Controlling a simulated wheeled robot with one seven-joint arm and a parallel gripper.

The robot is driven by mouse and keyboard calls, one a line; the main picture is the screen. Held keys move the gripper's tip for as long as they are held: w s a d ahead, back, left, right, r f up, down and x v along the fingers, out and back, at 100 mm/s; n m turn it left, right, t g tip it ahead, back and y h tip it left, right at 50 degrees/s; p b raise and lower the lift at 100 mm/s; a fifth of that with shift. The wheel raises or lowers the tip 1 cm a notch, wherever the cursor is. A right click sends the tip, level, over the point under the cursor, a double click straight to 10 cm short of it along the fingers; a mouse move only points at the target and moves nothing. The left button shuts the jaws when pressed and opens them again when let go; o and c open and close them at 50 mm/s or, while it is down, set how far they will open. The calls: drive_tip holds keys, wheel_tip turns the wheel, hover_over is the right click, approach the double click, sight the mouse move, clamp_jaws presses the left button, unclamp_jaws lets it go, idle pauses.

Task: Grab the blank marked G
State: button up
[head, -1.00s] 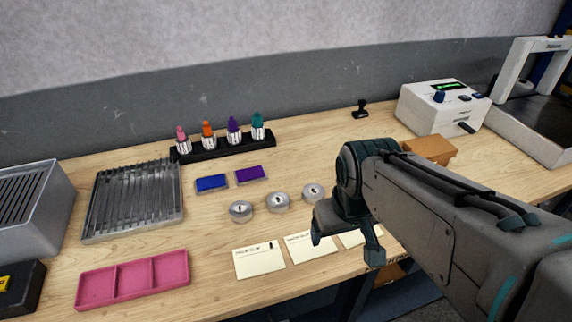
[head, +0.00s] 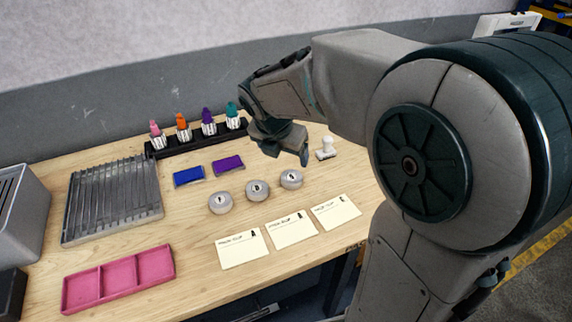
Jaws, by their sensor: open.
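Three round silver blanks lie in a slanting row on the wooden bench: a left one (head: 220,203), a middle one (head: 257,190) and a right one (head: 291,179). Each has a small dark mark on top. The marks are too small to read surely, so I cannot tell which is G. My gripper (head: 287,152) is open, with its fingers pointing down. It appears above and just behind the right blank in the picture, apart from it. Nothing shows between the fingers.
Three cream cards (head: 293,229) lie in front of the blanks. Blue (head: 189,175) and purple (head: 228,164) pads lie behind. A black rack (head: 195,138) holds colored bottles. A white stamp (head: 325,149) stands right of my gripper. A metal rack (head: 112,200) and pink tray (head: 118,278) are left.

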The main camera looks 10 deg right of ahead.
sight(292, 176)
drive_tip(key=shift+n, duration=0.4)
drive_tip(key=x, duration=0.4)
drive_tip(key=b+x, duration=0.1)
drive_tip(key=x, duration=0.9)
drive_tip(key=shift+w+r+b, duration=0.1)
drive_tip(key=shift+w+b, duration=0.15)
drive_tip(key=shift+b, duration=0.1)
drive_tip(key=c, duration=1.1)
